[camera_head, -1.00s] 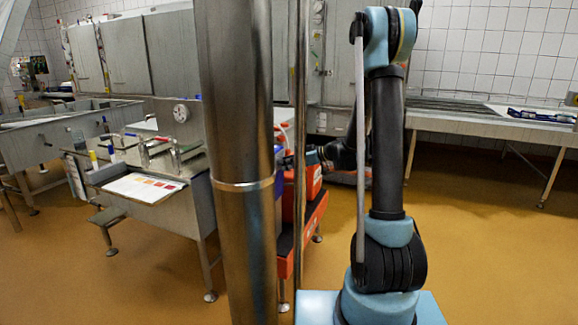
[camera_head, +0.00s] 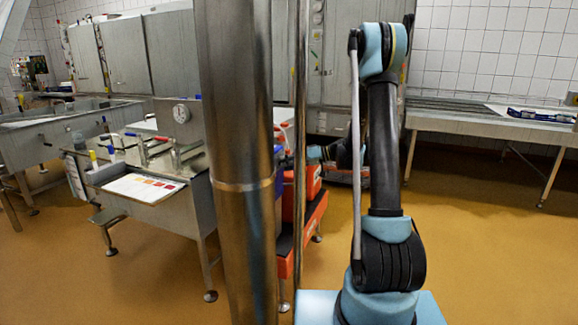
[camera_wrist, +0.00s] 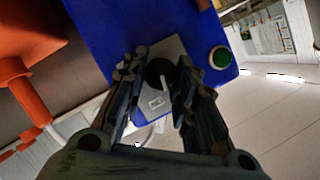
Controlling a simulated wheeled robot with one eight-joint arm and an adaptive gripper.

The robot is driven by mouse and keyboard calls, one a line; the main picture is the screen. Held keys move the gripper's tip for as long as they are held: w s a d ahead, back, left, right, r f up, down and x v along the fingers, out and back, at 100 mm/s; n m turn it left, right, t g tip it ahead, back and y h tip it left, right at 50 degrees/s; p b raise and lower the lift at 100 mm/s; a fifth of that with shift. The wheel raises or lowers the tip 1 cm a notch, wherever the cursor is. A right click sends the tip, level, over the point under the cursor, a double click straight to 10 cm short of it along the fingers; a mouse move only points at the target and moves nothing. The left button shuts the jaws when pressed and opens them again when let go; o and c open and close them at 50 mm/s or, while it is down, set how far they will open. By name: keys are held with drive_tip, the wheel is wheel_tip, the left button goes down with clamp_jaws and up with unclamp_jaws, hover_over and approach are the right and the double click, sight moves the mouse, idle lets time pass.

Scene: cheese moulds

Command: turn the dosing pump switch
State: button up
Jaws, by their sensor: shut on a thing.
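In the wrist view a blue pump housing (camera_wrist: 100,40) fills the upper middle. It carries a grey panel (camera_wrist: 178,50) with a round black switch (camera_wrist: 155,68) that has a pale pointer mark, seen tilted. A green button (camera_wrist: 220,57) sits to the right of the panel. My gripper (camera_wrist: 157,76) has one finger on each side of the switch and is shut on it. The exact contact at the fingertips is hard to see. In the head view the gripper and switch are mostly hidden behind the steel column and my arm.
In the head view an orange-red canister (camera_head: 313,182) stands on a red cart (camera_head: 314,222) behind the column. A steel sink table (camera_head: 150,195) is at left and a long steel table (camera_head: 480,125) at right.

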drive_tip(key=shift+w+d+f+m+g+y, duration=0.15)
drive_tip(key=shift+m+g+y, duration=0.15)
drive_tip(key=shift+m, duration=0.45)
drive_tip(key=shift+w+a+r+m+g+y, duration=0.1)
drive_tip(key=shift+w+m+g+y, duration=0.15)
drive_tip(key=shift+m, duration=0.5)
drive_tip(key=shift+s+d+f, duration=0.1)
drive_tip(key=o, duration=1)
drive_tip(key=shift+o, duration=0.2)
drive_tip(key=shift+s, duration=0.1)
drive_tip(key=v, duration=1.2)
drive_tip(key=shift+f, duration=0.15)
